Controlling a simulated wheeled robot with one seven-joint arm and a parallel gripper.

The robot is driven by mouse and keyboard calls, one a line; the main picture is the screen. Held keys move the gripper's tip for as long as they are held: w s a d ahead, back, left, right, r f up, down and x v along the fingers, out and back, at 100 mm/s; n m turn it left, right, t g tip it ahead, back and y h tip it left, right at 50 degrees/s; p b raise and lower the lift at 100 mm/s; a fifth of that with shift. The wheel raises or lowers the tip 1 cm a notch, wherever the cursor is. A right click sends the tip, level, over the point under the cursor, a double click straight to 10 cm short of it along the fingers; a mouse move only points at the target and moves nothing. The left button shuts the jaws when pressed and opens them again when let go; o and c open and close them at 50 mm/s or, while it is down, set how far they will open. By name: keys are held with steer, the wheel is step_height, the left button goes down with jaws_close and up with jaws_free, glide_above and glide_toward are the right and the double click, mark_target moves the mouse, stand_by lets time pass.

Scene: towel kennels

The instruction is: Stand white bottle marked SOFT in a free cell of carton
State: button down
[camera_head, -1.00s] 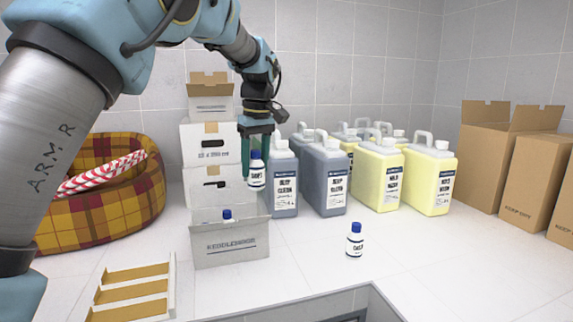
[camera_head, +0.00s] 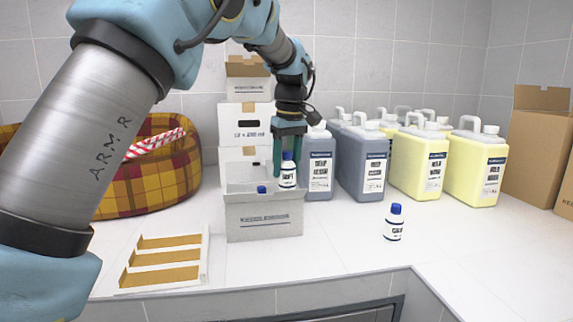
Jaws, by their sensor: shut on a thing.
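A white bottle with a blue cap (camera_head: 288,174) hangs upright in my gripper (camera_head: 289,162), whose green fingers are shut on it. Its label is too small to read surely. The grey-white carton (camera_head: 264,222) stands open on the counter just below. The held bottle is over the carton's right part, its base close to the front rim's height; I cannot tell whether it is inside a cell. Another blue cap (camera_head: 262,189) shows inside the carton, left of the held bottle. The cells are mostly hidden by the front wall.
Another white, blue-capped bottle (camera_head: 394,223) stands on the counter at right. Grey jugs (camera_head: 362,165) and yellow jugs (camera_head: 476,168) stand behind. Stacked boxes (camera_head: 246,125) rise behind the carton. A white tray with tan strips (camera_head: 165,262) lies front left, near a plaid pet bed (camera_head: 150,183).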

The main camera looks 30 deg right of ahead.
mark_target(287, 205)
step_height(287, 205, down, 9)
steer(key=b, duration=0.4)
steer(key=shift+s+a+f+b, duration=0.1)
steer(key=shift+f+b, duration=0.2)
steer(key=shift+f, duration=0.15)
steer(key=shift+s+a+f+b, duration=0.1)
steer(key=shift+f+b, duration=0.15)
steer(key=shift+f, duration=0.15)
steer(key=shift+c, duration=0.8)
jaws_free()
steer(key=shift+s, duration=0.1)
steer(key=shift+o, duration=0.8)
steer(key=r+p, duration=0.3)
steer(key=shift+w+d+r, duration=0.15)
steer(key=shift+w+d, duration=0.05)
steer(key=shift+d, duration=0.05)
steer(key=shift+w+r+p, duration=0.1)
steer(key=shift+r+p, duration=2.9)
steer(key=shift+r, duration=0.6)
steer(key=shift+a, duration=0.1)
